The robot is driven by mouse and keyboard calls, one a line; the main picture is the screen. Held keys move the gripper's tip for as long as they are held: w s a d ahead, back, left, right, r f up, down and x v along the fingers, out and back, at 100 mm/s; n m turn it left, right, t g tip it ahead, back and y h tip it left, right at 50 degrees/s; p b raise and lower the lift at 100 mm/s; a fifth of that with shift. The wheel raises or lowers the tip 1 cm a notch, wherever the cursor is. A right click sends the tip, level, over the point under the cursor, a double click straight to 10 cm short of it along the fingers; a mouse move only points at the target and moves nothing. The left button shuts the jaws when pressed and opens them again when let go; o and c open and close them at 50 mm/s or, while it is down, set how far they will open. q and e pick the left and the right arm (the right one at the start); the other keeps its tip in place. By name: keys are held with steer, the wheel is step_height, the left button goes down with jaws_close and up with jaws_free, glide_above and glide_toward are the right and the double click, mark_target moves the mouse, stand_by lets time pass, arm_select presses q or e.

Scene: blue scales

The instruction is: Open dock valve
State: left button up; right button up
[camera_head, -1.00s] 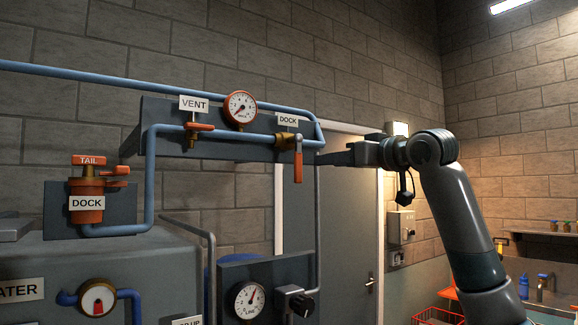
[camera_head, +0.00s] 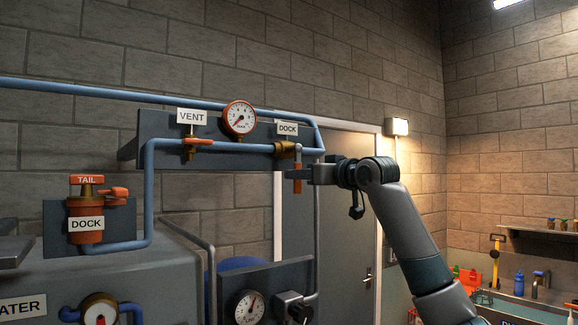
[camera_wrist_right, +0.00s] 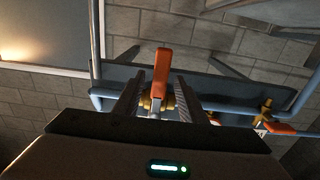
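The dock valve (camera_head: 287,149) is a brass body on the blue pipe, below a white DOCK label (camera_head: 287,129). Its lever with an orange grip (camera_head: 297,186) hangs straight down. My right gripper (camera_head: 300,173) is at the lever from the right, its fingers level with the orange grip. In the right wrist view, the orange grip (camera_wrist_right: 162,72) stands between the two fingers (camera_wrist_right: 158,100), with a visible gap on each side, so the gripper is open around it. The brass valve body partly shows behind the fingers. My left gripper is not in view.
Left of the dock valve are a round gauge (camera_head: 240,117) and the VENT valve (camera_head: 197,142) with an orange handle. A TAIL unit (camera_head: 86,212) with its own DOCK label is farther left. A lower gauge panel (camera_head: 268,274) sits below. A grey door (camera_head: 343,245) is behind.

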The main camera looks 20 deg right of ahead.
steer(key=p+x, duration=0.3)
steer(key=x, duration=0.3)
jaws_close()
